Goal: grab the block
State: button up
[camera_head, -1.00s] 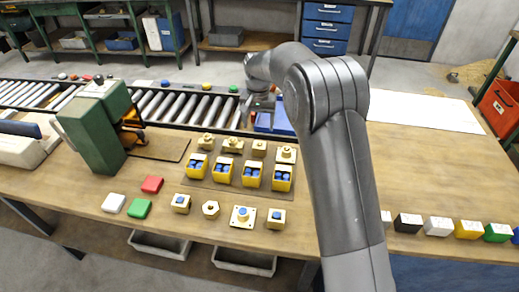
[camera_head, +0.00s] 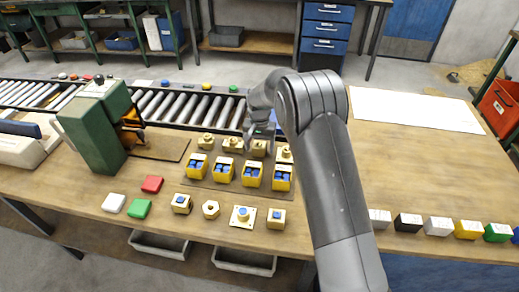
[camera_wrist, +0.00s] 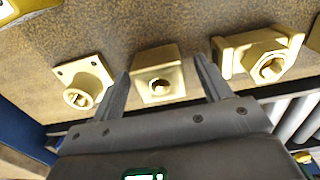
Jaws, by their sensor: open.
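A brass block (camera_wrist: 158,76) with a round hole in its face lies between the two fingers of my gripper (camera_wrist: 163,66) in the wrist view. The fingers are open, one on each side of the block, with small gaps visible. In the head view this block (camera_head: 259,149) is in the back row of brass parts, and my gripper (camera_head: 254,132) hangs over it, partly hidden by my arm. I cannot tell how far the fingertips are above the surface.
A flanged brass part (camera_wrist: 83,84) and a hexagonal-topped brass part (camera_wrist: 262,58) stand close on either side. Yellow bins (camera_head: 223,170) with blue contents are in front. A roller conveyor (camera_head: 200,108) runs behind, and a green machine (camera_head: 92,135) stands left.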

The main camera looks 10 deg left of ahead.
jog(key=shift+c, duration=0.4)
jog(key=c, duration=1.4)
jog(key=shift+c, duration=0.2)
jog(key=shift+r, duration=0.1)
